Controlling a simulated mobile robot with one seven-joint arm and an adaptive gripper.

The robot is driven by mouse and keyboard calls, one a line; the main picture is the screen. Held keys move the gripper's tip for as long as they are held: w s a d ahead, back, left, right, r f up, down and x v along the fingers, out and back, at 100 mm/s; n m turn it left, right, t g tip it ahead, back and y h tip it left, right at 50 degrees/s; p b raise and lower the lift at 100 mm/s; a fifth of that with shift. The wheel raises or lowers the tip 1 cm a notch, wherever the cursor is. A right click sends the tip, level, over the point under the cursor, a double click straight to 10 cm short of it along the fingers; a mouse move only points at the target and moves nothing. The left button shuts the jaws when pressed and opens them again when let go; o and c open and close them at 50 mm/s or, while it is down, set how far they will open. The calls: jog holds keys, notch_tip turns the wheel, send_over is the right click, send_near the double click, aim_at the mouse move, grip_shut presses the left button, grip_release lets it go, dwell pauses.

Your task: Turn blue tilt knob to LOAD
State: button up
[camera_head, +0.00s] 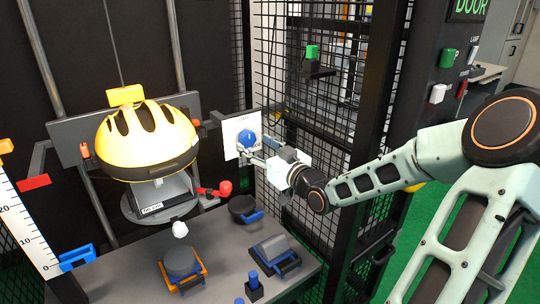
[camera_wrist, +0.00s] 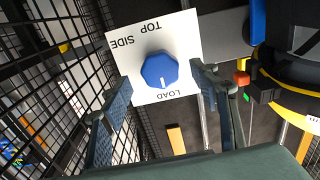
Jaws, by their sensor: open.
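The blue tilt knob (camera_wrist: 159,70) sits on a white plate (camera_wrist: 192,48) printed "LOAD" and "TOP SIDE". In the wrist view, the knob's short white mark points down the picture toward the LOAD label. The knob also shows in the head view (camera_head: 247,138), on the plate right of the helmet. My gripper (camera_wrist: 160,80) is open, with one finger on each side of the knob in the wrist view. A gap shows between each finger and the knob. In the head view, my gripper (camera_head: 262,148) is close in front of the plate; the exact distance is unclear.
A yellow helmet (camera_head: 150,135) sits on a stand left of the knob. A red-ended lever (camera_head: 224,188) projects below it. Black mesh (camera_head: 295,70) stands close behind and right of my gripper. A grey table (camera_head: 225,240) below holds several anvils and blocks.

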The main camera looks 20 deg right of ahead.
jog(key=s+d, duration=0.1)
jog(key=s, duration=0.8)
jog(key=shift+s+d, duration=0.3)
jog(key=shift+d, duration=0.1)
jog(key=shift+w, duration=0.1)
